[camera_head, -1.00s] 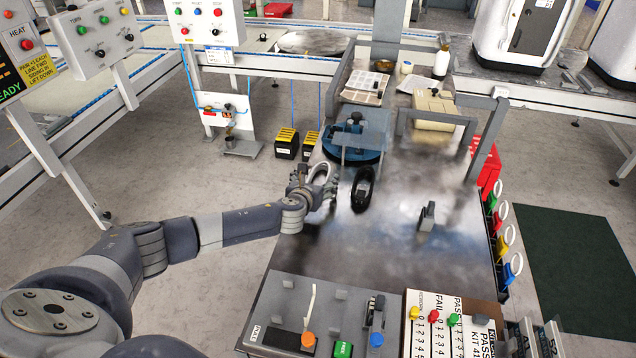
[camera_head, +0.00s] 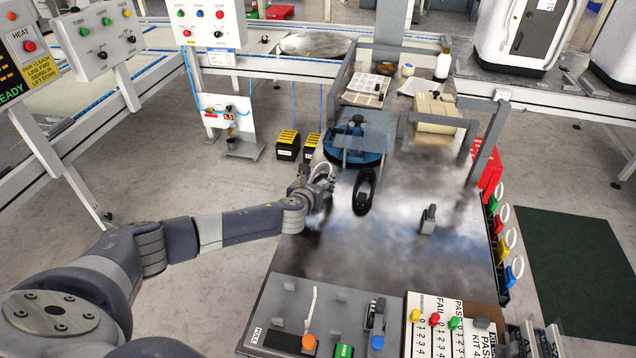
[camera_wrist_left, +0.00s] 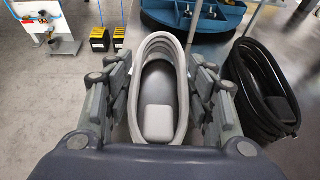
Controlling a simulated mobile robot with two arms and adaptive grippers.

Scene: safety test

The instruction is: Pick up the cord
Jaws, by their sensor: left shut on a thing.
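A pale grey-white coiled cord (camera_wrist_left: 158,44) stands in the middle of the left wrist view, between the fingers. It also shows in the head view as a small pale loop (camera_head: 323,168) at the table's left edge. My left gripper (camera_head: 322,188) is shut on this coil, with one finger on each side of it in the left wrist view (camera_wrist_left: 163,100). The gripper partly hides the coil in the head view. A black coiled cord (camera_head: 361,208) lies just to the right, apart from the gripper; it also shows in the left wrist view (camera_wrist_left: 250,110). My right gripper is not in view.
A blue round fixture (camera_head: 352,158) stands behind the coils. A small grey block (camera_head: 428,219) sits to the right on the dark table (camera_head: 395,260). A panel with switches (camera_head: 280,310) is at the front. Yellow-black boxes (camera_head: 288,146) are on the floor at left.

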